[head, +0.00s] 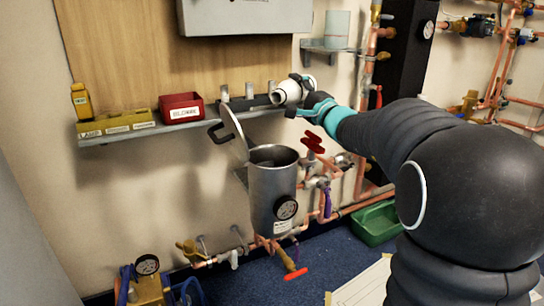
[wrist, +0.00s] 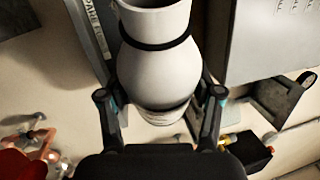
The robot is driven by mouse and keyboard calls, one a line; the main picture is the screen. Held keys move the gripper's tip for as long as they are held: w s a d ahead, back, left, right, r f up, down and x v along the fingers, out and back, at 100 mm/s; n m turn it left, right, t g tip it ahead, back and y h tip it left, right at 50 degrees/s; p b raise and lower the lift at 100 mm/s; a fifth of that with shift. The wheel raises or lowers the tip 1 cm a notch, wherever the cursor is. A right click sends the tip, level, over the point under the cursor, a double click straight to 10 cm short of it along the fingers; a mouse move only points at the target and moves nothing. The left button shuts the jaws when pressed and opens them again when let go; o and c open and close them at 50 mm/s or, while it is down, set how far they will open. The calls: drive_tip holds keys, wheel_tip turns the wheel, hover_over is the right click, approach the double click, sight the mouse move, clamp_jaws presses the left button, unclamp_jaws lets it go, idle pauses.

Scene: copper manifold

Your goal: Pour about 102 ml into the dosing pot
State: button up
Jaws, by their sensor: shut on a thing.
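The dosing pot (head: 273,198) is a grey metal cylinder on the copper pipework in the head view. Its lid (head: 233,132) stands open on the left side, and its top opening shows. My gripper (head: 302,93) is shut on a white rounded vessel (head: 288,92), above and slightly right of the pot's opening. The vessel is tipped over, its mouth towards the left. In the wrist view the vessel (wrist: 155,62) sits between both fingers, with a dark band round its neck. No stream of liquid shows, and the level inside is hidden.
A wall shelf (head: 150,130) behind the pot holds a red bin (head: 181,107), yellow bins (head: 117,121) and a yellow bottle (head: 81,101). Red-handled valves (head: 313,143) stand just right of the pot. A green tray (head: 374,224) lies on the floor.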

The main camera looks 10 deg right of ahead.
sight(298, 86)
drive_tip(key=shift+n, duration=0.3)
drive_tip(key=shift+w+d+f+n+y, duration=0.1)
drive_tip(key=shift+w+d+n+y, duration=0.15)
drive_tip(key=shift+w, duration=0.35)
drive_tip(key=shift+w+d+n+y, duration=0.15)
drive_tip(key=shift+w+d+y, duration=0.15)
drive_tip(key=shift+w, duration=0.3)
drive_tip(key=shift+w+d, duration=0.1)
drive_tip(key=shift+d, duration=0.05)
drive_tip(key=shift+d+r+n+y, duration=0.2)
drive_tip(key=shift+r+n+y, duration=0.2)
drive_tip(key=shift+n, duration=0.6)
idle(0.6)
drive_tip(key=shift+a+n, duration=0.1)
drive_tip(key=shift+n, duration=0.5)
drive_tip(key=shift+r, duration=0.1)
